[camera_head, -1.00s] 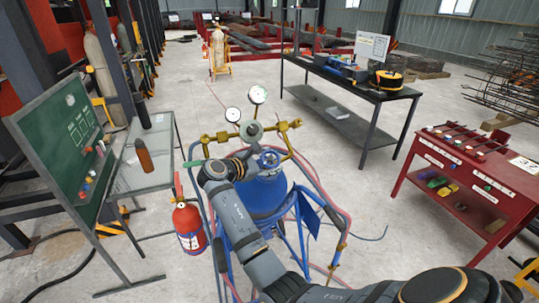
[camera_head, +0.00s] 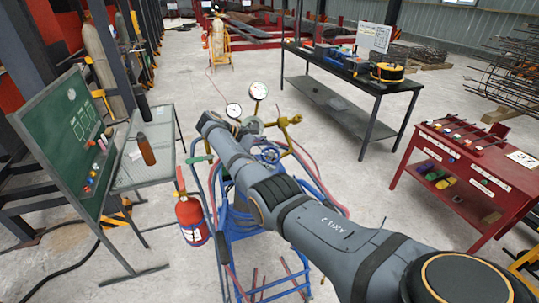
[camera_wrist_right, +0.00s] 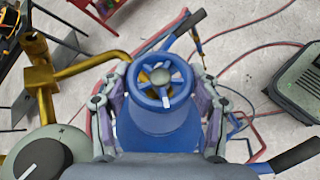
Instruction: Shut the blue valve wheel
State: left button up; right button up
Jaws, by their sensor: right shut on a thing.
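The blue valve wheel (camera_wrist_right: 161,80) has spokes and sits on top of a blue body (camera_wrist_right: 158,122) in the right wrist view. In the head view, part of the wheel (camera_head: 268,154) shows beside my right arm, below the brass fittings. My right gripper (camera_wrist_right: 160,88) has a finger on each side of the wheel and is shut on it. In the head view my own arm hides most of the blue cylinder, and the gripper's hold cannot be seen clearly there. My left gripper is out of view.
Gauges (camera_head: 258,90) and brass pipework (camera_head: 284,121) stand close beside the wheel. A red fire extinguisher (camera_head: 190,218) hangs left of the blue stand (camera_head: 270,290). Red hoses loop around it. A green board (camera_head: 62,135), a dark workbench (camera_head: 345,122) and a red table (camera_head: 436,195) stand around.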

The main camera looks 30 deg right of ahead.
jog(key=shift+f+m+y, duration=0.15)
jog(key=shift+m+y, duration=0.15)
dwell(0.4)
jog(key=o, duration=1.2)
jog(key=shift+c, duration=0.2)
